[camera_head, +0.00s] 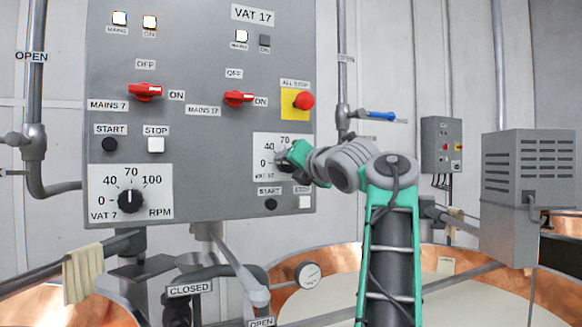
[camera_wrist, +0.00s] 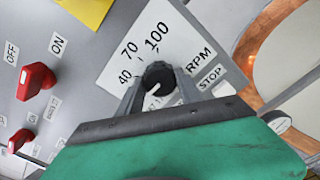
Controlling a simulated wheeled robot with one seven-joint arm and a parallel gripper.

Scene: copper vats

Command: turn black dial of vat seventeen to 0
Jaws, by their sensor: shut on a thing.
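The black dial of vat seventeen (camera_wrist: 159,76) sits on a white scale plate (camera_head: 263,143) at the lower right of the grey panel. My gripper (camera_head: 288,157) is shut on this dial. In the wrist view my gripper's grey fingers (camera_wrist: 158,88) lie on either side of it. A white line on the dial points to the lower left there. The marks 40, 70 and 100 show in that view, but the 0 is hidden. In the head view the 0 shows left of my gripper, which covers most of the dial.
The VAT 7 dial (camera_head: 131,201) is at the panel's lower left. A red emergency button (camera_head: 303,100) on yellow and a red MAINS 17 switch (camera_head: 238,98) are above my gripper. Start (camera_head: 271,204) and stop (camera_head: 305,202) buttons lie just below. Copper vats (camera_head: 440,262) stand below.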

